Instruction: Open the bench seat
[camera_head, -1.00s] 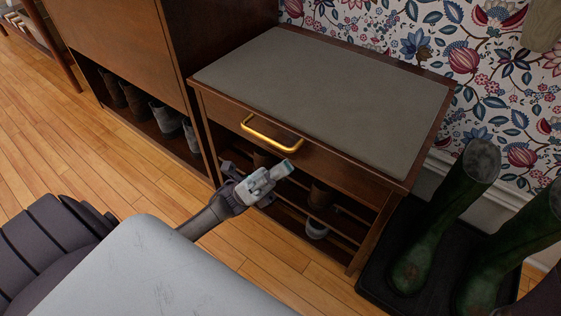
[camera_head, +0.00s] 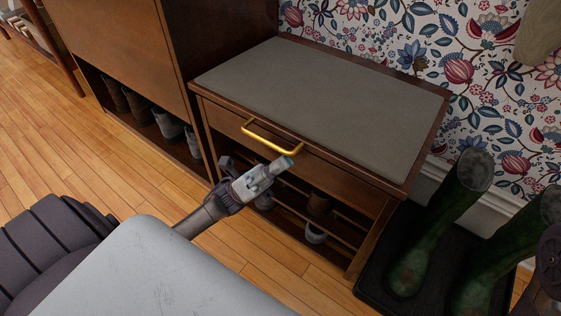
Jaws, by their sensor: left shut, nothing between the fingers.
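The bench (camera_head: 400,205) is a dark wooden box with a grey padded seat (camera_head: 325,100) on top, and the seat lies flat and closed. A brass bar handle (camera_head: 268,140) sits on its front just below the seat. My left gripper (camera_head: 283,165) is shut and empty, in front of the bench and just below the right part of the handle in the picture. I cannot tell whether it touches the handle. At the lower right edge a dark piece of what seems my right arm (camera_head: 549,270) shows; its gripper fingers are not visible.
Open shelves under the seat hold shoes (camera_head: 317,205). A taller wooden cabinet (camera_head: 120,45) with shoes below stands against the bench's left. Green boots (camera_head: 440,220) stand on a black tray (camera_head: 372,275) at the right. Wooden floor (camera_head: 120,170) is clear at the left.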

